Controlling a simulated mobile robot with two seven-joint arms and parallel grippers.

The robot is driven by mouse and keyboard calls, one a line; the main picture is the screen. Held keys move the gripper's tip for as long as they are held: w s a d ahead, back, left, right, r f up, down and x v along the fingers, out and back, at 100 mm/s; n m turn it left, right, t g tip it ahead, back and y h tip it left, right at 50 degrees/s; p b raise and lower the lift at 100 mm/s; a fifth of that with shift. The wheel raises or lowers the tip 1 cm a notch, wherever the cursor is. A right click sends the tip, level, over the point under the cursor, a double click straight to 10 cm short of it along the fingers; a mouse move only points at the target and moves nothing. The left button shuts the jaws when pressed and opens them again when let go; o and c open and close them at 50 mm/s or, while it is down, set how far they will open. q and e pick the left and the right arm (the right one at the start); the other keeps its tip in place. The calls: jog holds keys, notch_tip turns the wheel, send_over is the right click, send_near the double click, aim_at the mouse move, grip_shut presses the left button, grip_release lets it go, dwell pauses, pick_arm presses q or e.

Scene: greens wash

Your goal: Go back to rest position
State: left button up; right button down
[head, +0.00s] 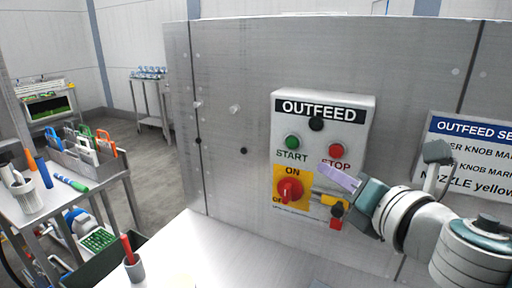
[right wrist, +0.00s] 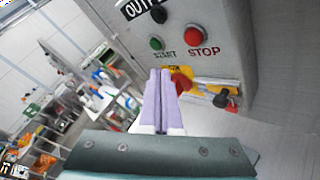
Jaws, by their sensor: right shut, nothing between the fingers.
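My right gripper (head: 338,178) is in front of the outfeed control box (head: 361,110), close to the red rotary switch (head: 290,190). In the right wrist view its two pale purple fingers (right wrist: 160,100) are together with nothing between them. The box carries a green start button (head: 292,142), a red stop button (head: 336,151) and a black knob (head: 316,124). Beside the switch, a yellow and red piece with a dark knob (head: 337,210) is partly covered by my gripper. I cannot tell whether the fingers touch the box. My left gripper is in neither view.
The steel panel (head: 230,110) stands close in front of me. A sign (head: 470,150) is at the right, near my right arm. A cup with a red marker (head: 134,268) stands on the lower surface at front. A tool cart (head: 75,190) is at left; open floor lies beyond it.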

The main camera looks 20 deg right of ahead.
dwell(0.3)
jog(key=s+a+f+m+g+h, duration=0.1)
jog(key=s+f+m+g+h, duration=0.4)
jog(key=s+m, duration=1.1)
jog(key=s+a+f+m+g+y, duration=0.2)
jog(key=s+a+m+g+y, duration=0.4)
jog(key=s+a+m+g, duration=0.3)
notch_tip(320, 180, up, 23)
jog(key=t+p, duration=0.1)
jog(key=p, duration=2.2)
jog(key=shift+d+r+m, duration=0.2)
jog(key=shift+d+m, duration=0.2)
jog(key=shift+d, duration=0.05)
